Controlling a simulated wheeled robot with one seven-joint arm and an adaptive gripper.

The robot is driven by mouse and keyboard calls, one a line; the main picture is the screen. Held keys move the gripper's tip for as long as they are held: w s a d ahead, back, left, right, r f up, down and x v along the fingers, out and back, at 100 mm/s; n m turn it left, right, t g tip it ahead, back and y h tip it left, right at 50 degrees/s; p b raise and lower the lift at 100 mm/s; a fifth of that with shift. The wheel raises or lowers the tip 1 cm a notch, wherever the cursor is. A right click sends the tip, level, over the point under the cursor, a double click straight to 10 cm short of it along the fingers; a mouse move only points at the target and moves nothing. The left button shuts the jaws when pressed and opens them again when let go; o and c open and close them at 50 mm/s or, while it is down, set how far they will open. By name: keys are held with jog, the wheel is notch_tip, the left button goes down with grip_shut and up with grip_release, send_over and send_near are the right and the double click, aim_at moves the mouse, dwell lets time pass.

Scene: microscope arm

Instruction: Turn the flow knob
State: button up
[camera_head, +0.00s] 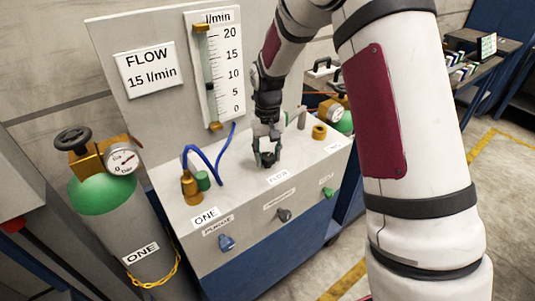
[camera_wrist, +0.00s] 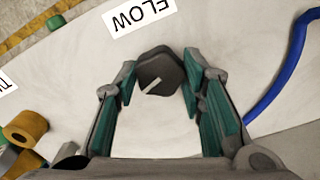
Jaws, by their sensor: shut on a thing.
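The flow knob (camera_wrist: 158,72) is a dark, many-sided knob with a pale pointer line, beside the FLOW label (camera_wrist: 140,17) on the grey console top. In the wrist view my gripper (camera_wrist: 160,80) has its teal-padded fingers on either side of the knob and is shut on it. The pointer line slants across the knob. In the head view my gripper (camera_head: 267,157) points down at the console, and its fingers partly hide the knob. The flow meter (camera_head: 208,75), with a scale from 0 to 20 l/min, stands on the back panel. A sign (camera_head: 150,70) reads FLOW 15 l/min.
A green-topped cylinder (camera_head: 130,235) labelled ONE, with a gauge (camera_head: 122,159), stands left of the console (camera_head: 245,180). Blue hoses (camera_head: 207,160) and a brass fitting (camera_head: 191,188) rise at the console's left. A purge knob (camera_head: 226,243) and other small knobs line its front.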

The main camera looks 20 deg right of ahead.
aim_at(268, 156)
jog(key=n, duration=0.6)
jog(key=n+p, duration=0.1)
jog(key=n, duration=0.6)
jog(key=shift+n, duration=0.3)
dwell(0.4)
jog(key=o, duration=1.1)
jog(key=shift+o, duration=0.2)
notch_tip(268, 156, up, 12)
